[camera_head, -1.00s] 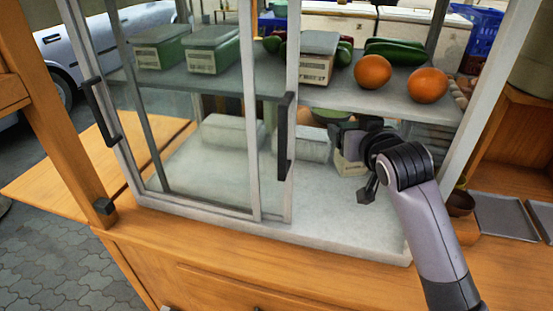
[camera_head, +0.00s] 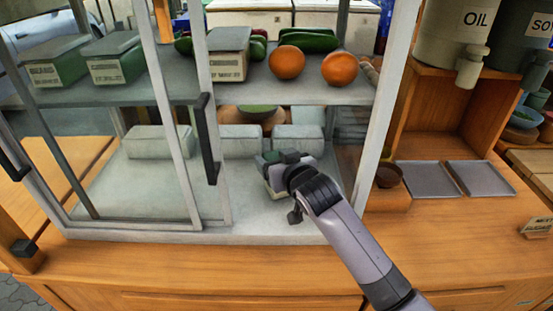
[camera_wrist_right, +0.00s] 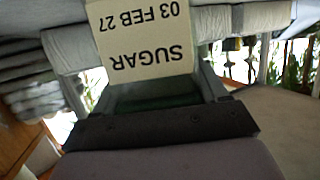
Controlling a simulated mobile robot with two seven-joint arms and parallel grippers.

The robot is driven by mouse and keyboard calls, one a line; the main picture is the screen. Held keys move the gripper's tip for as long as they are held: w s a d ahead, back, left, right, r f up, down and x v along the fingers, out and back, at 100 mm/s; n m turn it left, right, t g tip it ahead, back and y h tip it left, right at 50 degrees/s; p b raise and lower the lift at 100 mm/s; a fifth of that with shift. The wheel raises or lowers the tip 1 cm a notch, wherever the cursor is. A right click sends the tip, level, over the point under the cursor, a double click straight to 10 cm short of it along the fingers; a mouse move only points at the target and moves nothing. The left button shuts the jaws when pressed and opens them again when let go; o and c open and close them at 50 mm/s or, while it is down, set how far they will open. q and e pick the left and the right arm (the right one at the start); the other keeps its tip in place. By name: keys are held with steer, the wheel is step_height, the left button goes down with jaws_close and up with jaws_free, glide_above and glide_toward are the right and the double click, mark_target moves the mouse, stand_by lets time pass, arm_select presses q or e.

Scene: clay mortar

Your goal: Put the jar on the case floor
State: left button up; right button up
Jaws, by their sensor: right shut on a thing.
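The jar (camera_head: 276,190) is mostly hidden behind my right gripper in the head view; a pale face and greenish top show. In the right wrist view its label (camera_wrist_right: 145,40) reads "SUGAR 03 FEB 27", upside down. My right gripper (camera_head: 281,160) is shut on the jar, inside the glass case under the shelf. The jar is low over the pale case floor (camera_head: 250,215), near its right front; I cannot tell whether it touches. My left gripper is not in view.
Pale blocks (camera_head: 240,140) stand along the back of the case floor. The shelf (camera_head: 320,94) above carries oranges (camera_head: 287,62), green vegetables and labelled boxes (camera_head: 229,52). Sliding glass with a dark handle (camera_head: 207,138) is left of my arm. The right post (camera_head: 378,120) is close.

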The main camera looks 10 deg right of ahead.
steer(key=shift+r, duration=0.1)
steer(key=o, duration=1.4)
steer(key=shift+c, duration=0.2)
steer(key=v, duration=1.2)
